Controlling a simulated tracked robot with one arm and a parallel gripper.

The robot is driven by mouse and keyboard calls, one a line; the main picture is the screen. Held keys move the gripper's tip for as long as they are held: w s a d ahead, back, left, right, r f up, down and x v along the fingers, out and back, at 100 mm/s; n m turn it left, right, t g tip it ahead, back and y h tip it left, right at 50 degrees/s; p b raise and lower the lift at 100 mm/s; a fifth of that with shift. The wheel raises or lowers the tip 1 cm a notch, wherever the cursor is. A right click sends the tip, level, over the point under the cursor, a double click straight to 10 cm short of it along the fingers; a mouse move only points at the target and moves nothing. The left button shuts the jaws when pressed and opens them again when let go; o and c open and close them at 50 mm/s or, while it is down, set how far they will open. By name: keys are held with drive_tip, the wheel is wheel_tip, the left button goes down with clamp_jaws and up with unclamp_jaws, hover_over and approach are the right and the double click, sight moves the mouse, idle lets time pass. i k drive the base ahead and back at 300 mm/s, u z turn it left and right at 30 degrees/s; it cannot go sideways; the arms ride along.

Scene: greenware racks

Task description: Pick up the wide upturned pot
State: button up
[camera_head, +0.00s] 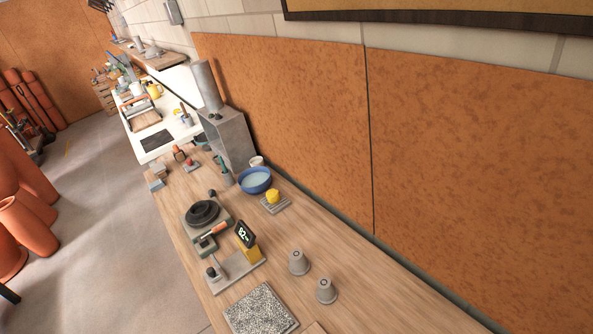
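Two small grey pots stand upturned on the wooden bench (385,305), right of its middle. One upturned pot (299,263) is farther back. The other upturned pot (326,291) is nearer and a little to the right. Each has a dark ring mark on its upper part. They look close in size, and I cannot tell which is the wide one. They stand apart from each other, with nothing on top. My gripper does not show in this view.
The wood right of the pots is clear. An orange board (480,170) lines the wall behind. Terracotta pipes (28,225) stand left.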

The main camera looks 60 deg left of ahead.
sight(299, 264)
drive_tip(key=u, duration=0.05)
drive_tip(key=k, duration=1.1)
drive_tip(key=u, duration=1.1)
drive_tip(key=i, duration=1)
drive_tip(key=z, duration=0.1)
drive_tip(key=k, duration=0.5)
drive_tip(key=z, duration=0.45)
drive_tip(key=i, duration=0.6)
